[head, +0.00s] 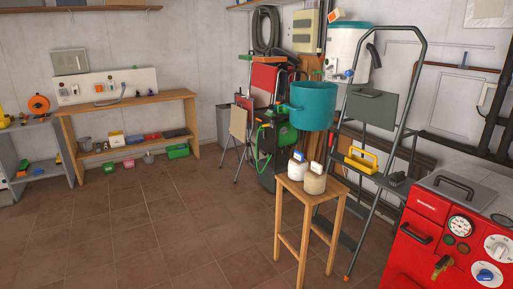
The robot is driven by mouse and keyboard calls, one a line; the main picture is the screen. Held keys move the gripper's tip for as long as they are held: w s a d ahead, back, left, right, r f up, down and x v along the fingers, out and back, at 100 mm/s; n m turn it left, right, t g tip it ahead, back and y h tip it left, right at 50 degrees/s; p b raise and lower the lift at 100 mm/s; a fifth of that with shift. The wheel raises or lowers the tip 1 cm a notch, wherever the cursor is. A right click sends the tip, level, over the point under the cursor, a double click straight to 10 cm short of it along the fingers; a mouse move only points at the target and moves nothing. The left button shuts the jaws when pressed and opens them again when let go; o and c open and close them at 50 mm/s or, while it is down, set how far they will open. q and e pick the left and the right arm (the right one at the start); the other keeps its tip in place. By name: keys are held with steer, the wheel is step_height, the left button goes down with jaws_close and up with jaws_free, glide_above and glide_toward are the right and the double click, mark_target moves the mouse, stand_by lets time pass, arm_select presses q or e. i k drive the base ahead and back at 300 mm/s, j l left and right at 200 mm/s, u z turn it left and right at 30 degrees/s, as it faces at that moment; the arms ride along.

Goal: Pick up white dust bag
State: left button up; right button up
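A small wooden stool (288,187) stands right of the middle. On it are two small rounded bag-like or jar-like things. One is white (297,171) with a blue and white top, at the back left. The other is beige (314,184) with a pale top, in front and to the right, partly covering the white one. The white one best matches the white dust bag, but at this size I cannot be sure that it is a bag. Neither of my grippers shows in the head view.
A red boiler (414,240) fills the lower right. A wooden workbench (130,101) stands at the back left. The tiled floor (160,235) at left is clear.

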mark_target(297, 166)
steer(key=i+u, duration=0.45)
steer(key=i, duration=1.35)
steer(key=i+l+z, duration=0.15)
steer(key=i+z, duration=0.25)
steer(key=i+l+z, duration=0.1)
steer(key=i+z, duration=0.25)
steer(key=i+j+z, duration=0.1)
steer(key=i+z, duration=0.3)
steer(key=i+j+z, duration=0.2)
steer(key=i+z, duration=0.2)
steer(key=k+j+z, duration=0.2)
steer(key=z, duration=0.25)
